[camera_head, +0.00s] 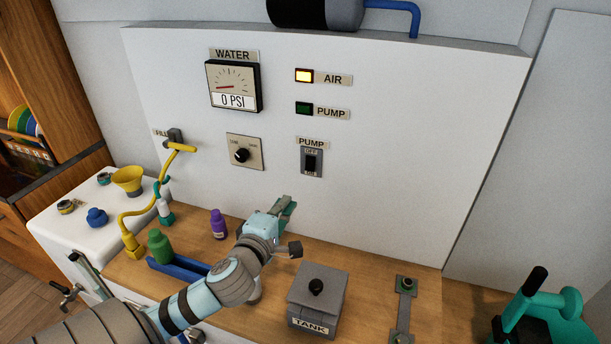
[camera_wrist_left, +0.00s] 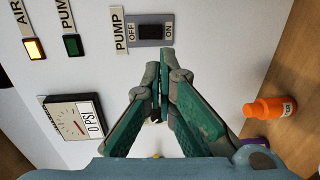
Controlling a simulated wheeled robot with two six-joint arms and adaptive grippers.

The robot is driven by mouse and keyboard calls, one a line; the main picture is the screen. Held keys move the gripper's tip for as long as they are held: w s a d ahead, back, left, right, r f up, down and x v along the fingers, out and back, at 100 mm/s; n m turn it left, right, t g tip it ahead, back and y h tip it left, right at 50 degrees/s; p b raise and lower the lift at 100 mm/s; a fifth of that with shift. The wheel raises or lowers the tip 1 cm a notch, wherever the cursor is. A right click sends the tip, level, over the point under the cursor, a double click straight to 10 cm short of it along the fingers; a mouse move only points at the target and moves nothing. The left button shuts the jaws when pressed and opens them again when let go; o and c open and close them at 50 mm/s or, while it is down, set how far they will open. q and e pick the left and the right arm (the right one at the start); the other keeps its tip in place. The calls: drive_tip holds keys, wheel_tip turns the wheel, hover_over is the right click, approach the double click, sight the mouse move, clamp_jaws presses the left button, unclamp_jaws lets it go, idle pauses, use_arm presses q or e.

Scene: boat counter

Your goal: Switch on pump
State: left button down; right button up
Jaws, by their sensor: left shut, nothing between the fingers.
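The grey pump switch (camera_head: 311,163) is on the white panel under a PUMP label, with OFF above and ON below. It also shows in the left wrist view (camera_wrist_left: 150,32), ahead of my fingertips. I cannot tell for sure which way its dark rocker is tipped. The PUMP lamp (camera_head: 304,108) is dark green and looks unlit. My left gripper (camera_head: 287,206) is below the switch in the head view; its green fingers are shut and empty in the left wrist view (camera_wrist_left: 163,78). A gap to the switch seems to remain. My right gripper is not in view.
The AIR lamp (camera_head: 304,75) glows amber. The WATER gauge (camera_head: 233,86) reads 0 PSI. A knob (camera_head: 241,155) is left of the switch. The wooden counter holds a grey TANK box (camera_head: 318,295), a purple bottle (camera_head: 218,225) and a green bottle (camera_head: 160,245). The panel around the switch is clear.

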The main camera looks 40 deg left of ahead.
use_arm(q)
approach(310, 171)
drive_tip(key=p+x, duration=0.1)
drive_tip(key=x, duration=0.6)
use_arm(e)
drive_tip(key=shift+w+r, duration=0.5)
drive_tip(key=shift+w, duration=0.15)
